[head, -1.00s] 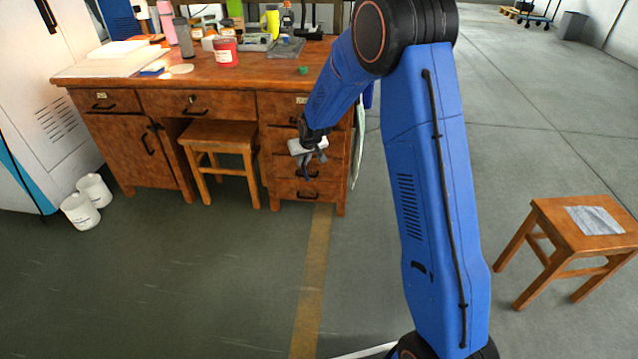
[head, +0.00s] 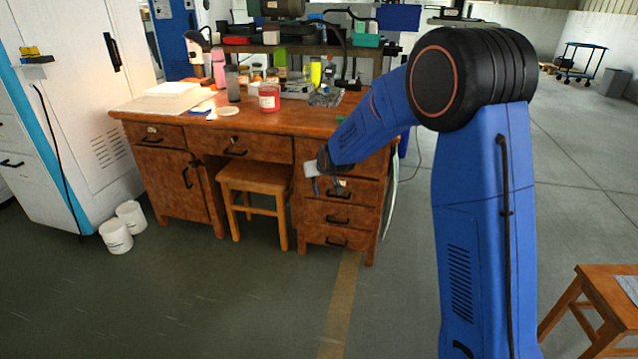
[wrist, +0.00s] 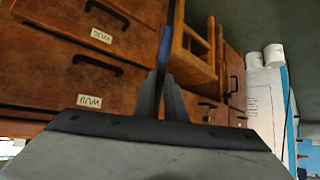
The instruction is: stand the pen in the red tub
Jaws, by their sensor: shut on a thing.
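The red tub (head: 269,98) stands upright on the wooden desk top, among bottles, with a pale label on its side. My gripper (head: 316,187) is in front of the desk's right-hand drawers, below the desk top and lower than the tub. In the wrist view my gripper (wrist: 161,80) is shut on a slim blue pen (wrist: 165,47). The pen sticks out beyond the fingertips; its lower part is hidden between the fingers. The inside of the tub is too small to make out.
The desk (head: 150,122) has a wooden stool (head: 256,177) in its knee space. A grey bottle (head: 232,84) and a pink bottle (head: 219,68) stand left of the tub. White buckets (head: 116,236) are on the floor at left. Floor before the desk is clear.

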